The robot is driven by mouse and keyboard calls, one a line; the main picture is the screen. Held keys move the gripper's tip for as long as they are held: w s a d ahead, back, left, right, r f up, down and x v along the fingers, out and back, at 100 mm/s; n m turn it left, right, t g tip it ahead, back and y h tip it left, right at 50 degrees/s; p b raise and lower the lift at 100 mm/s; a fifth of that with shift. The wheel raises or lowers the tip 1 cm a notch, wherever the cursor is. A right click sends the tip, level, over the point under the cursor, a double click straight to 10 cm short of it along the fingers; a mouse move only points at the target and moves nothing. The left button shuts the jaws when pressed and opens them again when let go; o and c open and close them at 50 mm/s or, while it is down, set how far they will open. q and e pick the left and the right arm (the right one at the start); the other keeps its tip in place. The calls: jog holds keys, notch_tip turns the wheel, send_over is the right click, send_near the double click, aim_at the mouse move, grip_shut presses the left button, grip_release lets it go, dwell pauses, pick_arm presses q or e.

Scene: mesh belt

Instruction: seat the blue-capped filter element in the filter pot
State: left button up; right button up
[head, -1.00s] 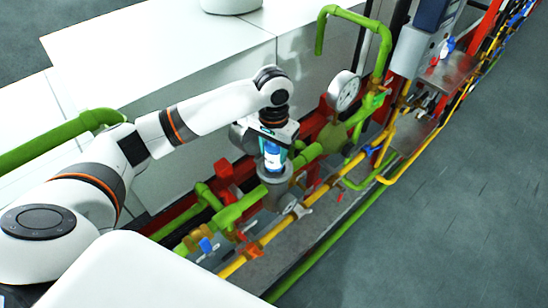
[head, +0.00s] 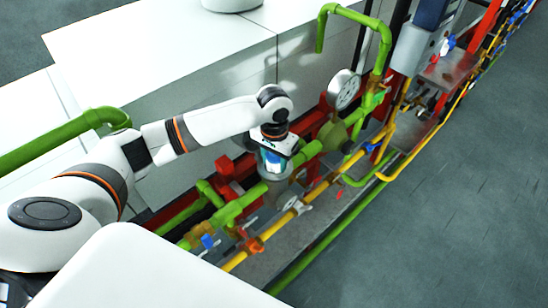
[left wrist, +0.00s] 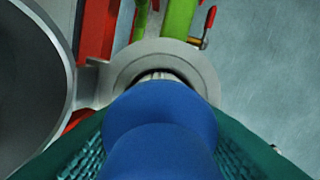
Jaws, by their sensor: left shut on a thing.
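My left gripper (head: 271,164) is shut on the blue-capped filter element (left wrist: 160,125) and points down at the grey filter pot (head: 279,187). In the left wrist view, the blue cap sits between teal ridged finger pads. A pale strip of the element's body shows beyond the cap, inside the round grey rim of the pot (left wrist: 125,72). The element's lower part is hidden inside the pot and behind the cap. The cap appears to stand above the rim; I cannot tell how deep the element sits. My right gripper is not in view.
Green pipes (head: 232,211) and a yellow pipe (head: 324,187) run close beside the pot. A round gauge (head: 344,89) stands to the right of the gripper. White cabinets (head: 205,80) are behind. Open grey floor (head: 450,190) lies to the right.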

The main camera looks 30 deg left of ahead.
pick_arm(q)
jog(key=o, duration=0.9)
jog(key=shift+s+f, duration=0.2)
jog(key=shift+f, duration=0.15)
jog(key=shift+o, duration=0.7)
jog(key=shift+s+a+f, duration=0.1)
jog(key=shift+s+f, duration=0.05)
jog(key=shift+d, duration=0.2)
jog(key=shift+r, duration=0.3)
jog(key=r, duration=0.1)
jog(key=r+b, duration=0.1)
jog(key=r, duration=0.1)
jog(key=w+r, duration=0.1)
jog(key=shift+d+r+b, duration=0.15)
jog(key=shift+d+b, duration=0.1)
jog(key=shift+b, duration=0.15)
jog(key=r, duration=0.2)
jog(key=r+b, duration=0.1)
jog(key=r, duration=0.4)
jog(key=shift+s+a+r+b, duration=0.1)
jog(key=shift+s+a+b, duration=0.1)
jog(key=shift+a+b, duration=0.15)
jog(key=shift+r, duration=0.85)
